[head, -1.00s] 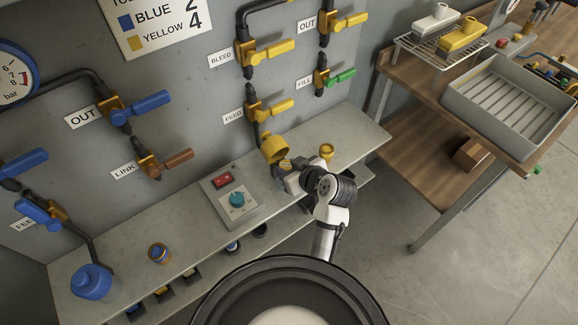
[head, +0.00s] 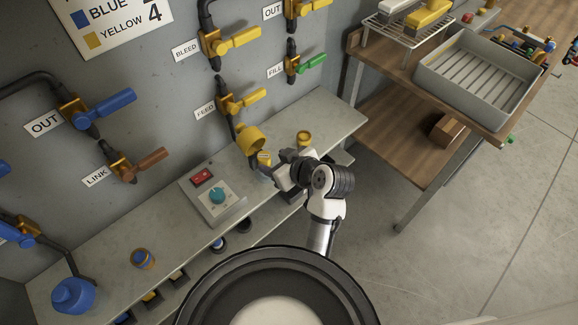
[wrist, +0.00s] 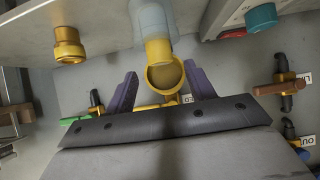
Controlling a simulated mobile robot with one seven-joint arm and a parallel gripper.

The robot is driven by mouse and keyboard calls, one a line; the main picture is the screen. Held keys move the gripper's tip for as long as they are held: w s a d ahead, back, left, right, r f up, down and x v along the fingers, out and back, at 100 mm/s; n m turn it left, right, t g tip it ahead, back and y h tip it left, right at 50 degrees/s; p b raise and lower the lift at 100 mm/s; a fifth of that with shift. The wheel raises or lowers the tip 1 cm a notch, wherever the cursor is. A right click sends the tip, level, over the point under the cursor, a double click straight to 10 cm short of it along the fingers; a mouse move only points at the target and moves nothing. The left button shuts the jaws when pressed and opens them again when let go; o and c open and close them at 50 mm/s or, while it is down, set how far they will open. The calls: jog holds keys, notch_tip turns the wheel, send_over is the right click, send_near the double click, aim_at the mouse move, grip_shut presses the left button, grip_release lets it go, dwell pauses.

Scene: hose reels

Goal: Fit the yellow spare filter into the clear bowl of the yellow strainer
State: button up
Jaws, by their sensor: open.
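The yellow strainer (head: 249,139) hangs below the FEED valve, its round yellow mouth open toward my wrist camera (wrist: 165,75). A pale, see-through cylinder, which looks like the clear bowl (wrist: 151,19), shows beside that mouth. A yellow piece, likely the spare filter (wrist: 158,50), shows at the bowl's end; I cannot tell how deep it sits. In the head view the yellow piece (head: 263,157) shows just below the strainer. My gripper (wrist: 163,88) is open, its two purple fingers spread to either side of the strainer's mouth, with nothing clearly held.
A gold-yellow ringed piece (head: 304,138) stands on the grey shelf (head: 335,125) to the right. A control box (head: 213,196) with a red switch and teal knob is to the left.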

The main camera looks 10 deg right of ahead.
jog(key=b+v, duration=0.1)
jog(key=v, duration=0.6)
jog(key=shift+d+r, duration=0.1)
